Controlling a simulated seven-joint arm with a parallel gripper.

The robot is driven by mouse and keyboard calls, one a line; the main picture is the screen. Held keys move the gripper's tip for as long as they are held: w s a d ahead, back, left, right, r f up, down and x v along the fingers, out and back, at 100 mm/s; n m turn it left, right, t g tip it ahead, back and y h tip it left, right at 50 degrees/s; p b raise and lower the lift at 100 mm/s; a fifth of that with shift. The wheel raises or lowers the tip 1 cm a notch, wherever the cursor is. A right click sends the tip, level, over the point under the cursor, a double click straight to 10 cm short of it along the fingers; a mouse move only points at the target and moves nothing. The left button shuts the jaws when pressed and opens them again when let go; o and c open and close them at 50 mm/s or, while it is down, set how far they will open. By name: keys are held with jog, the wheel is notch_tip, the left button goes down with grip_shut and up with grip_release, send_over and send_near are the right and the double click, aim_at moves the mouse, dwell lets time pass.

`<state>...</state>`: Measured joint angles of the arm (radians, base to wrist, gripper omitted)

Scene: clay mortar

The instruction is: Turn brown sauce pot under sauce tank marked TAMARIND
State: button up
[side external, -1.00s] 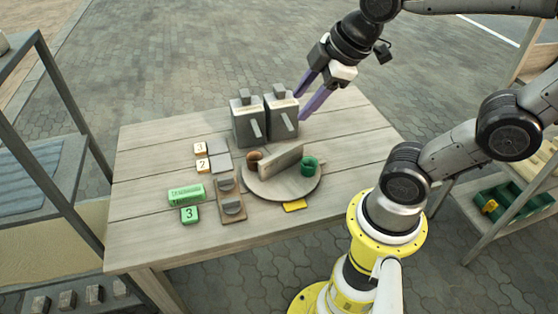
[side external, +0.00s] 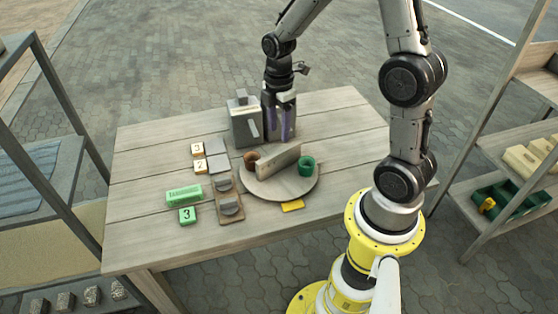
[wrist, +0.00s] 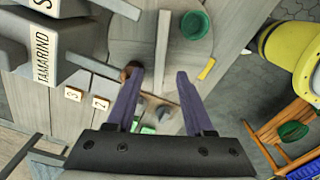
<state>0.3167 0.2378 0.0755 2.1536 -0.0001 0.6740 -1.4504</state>
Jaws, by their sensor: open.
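The round wooden turntable (side external: 285,190) carries a brown pot (side external: 250,160) at its left and a green pot (side external: 306,166) at its right, with an upright divider (side external: 278,158) between them. The brown pot is partly hidden in the wrist view (wrist: 128,72). Two grey tanks stand behind; the wrist view shows TAMARIND on one (wrist: 40,55), which appears to be the left tank in the side view (side external: 244,125). The other tank's label (wrist: 42,5) is cut off after an S. My gripper (side external: 278,138), with purple fingers, is open and empty in front of the right tank, mostly hiding it.
A board with two grey knobs (side external: 229,200), numbered tiles (side external: 199,157), a green block (side external: 185,194) and a green tile (side external: 188,215) lie left of the turntable. A yellow piece (side external: 293,205) is at its front edge. The table's right side is clear.

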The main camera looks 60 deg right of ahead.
aim_at(279, 161)
notch_tip(279, 161, down, 12)
jog(key=shift+f, duration=0.2)
dwell(0.4)
grip_shut()
dwell(1.2)
